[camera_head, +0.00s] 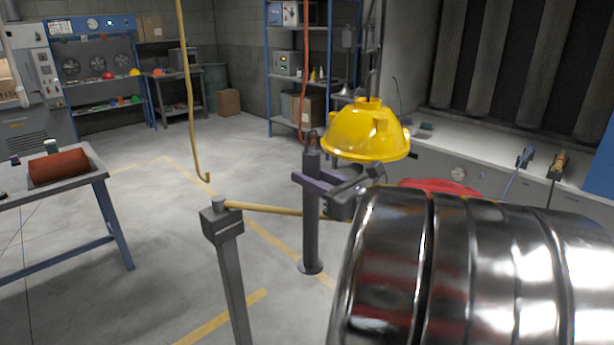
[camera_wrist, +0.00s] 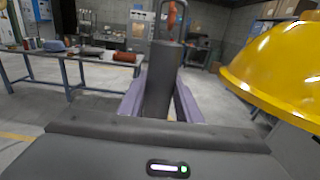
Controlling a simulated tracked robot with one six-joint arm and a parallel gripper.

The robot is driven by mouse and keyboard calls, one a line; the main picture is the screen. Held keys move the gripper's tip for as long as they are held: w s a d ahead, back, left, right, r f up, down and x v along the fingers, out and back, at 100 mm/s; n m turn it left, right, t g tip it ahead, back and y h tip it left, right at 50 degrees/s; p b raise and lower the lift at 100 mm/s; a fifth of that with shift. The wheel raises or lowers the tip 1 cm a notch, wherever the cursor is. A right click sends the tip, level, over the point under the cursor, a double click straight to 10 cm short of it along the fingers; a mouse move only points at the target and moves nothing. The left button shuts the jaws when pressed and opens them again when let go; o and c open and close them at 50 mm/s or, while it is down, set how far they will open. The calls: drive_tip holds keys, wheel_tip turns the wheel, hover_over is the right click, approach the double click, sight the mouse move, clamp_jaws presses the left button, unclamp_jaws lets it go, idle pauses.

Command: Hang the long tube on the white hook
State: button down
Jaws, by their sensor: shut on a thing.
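The long tube (camera_head: 311,235) is a dark grey upright cylinder with a wider disc at its foot. My gripper (camera_head: 322,184), with purple fingers, is shut on its upper part. In the wrist view the tube (camera_wrist: 162,75) stands upright between the fingers (camera_wrist: 160,105), with a dark loop (camera_wrist: 151,22) at its top. An orange hook (camera_wrist: 171,20) shows inside the loop's outline; whether it passes through cannot be told. In the head view the orange hook's line (camera_head: 305,70) comes down to the tube's top. I cannot make out a white hook in either view.
A yellow hood (camera_head: 365,130) hangs close right of the tube; it also shows in the wrist view (camera_wrist: 280,65). A yellow hook (camera_head: 190,100) hangs at left. A shiny ribbed metal cylinder (camera_head: 470,270) fills the front right. A table (camera_head: 75,195) stands left, with open floor behind.

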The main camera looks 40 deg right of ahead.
drive_tip(key=shift+s, duration=1.1)
drive_tip(key=s, duration=0.9)
drive_tip(key=shift+s+d+r, duration=0.15)
drive_tip(key=shift+s+r, duration=0.1)
drive_tip(key=shift+s, duration=0.15)
idle(1.1)
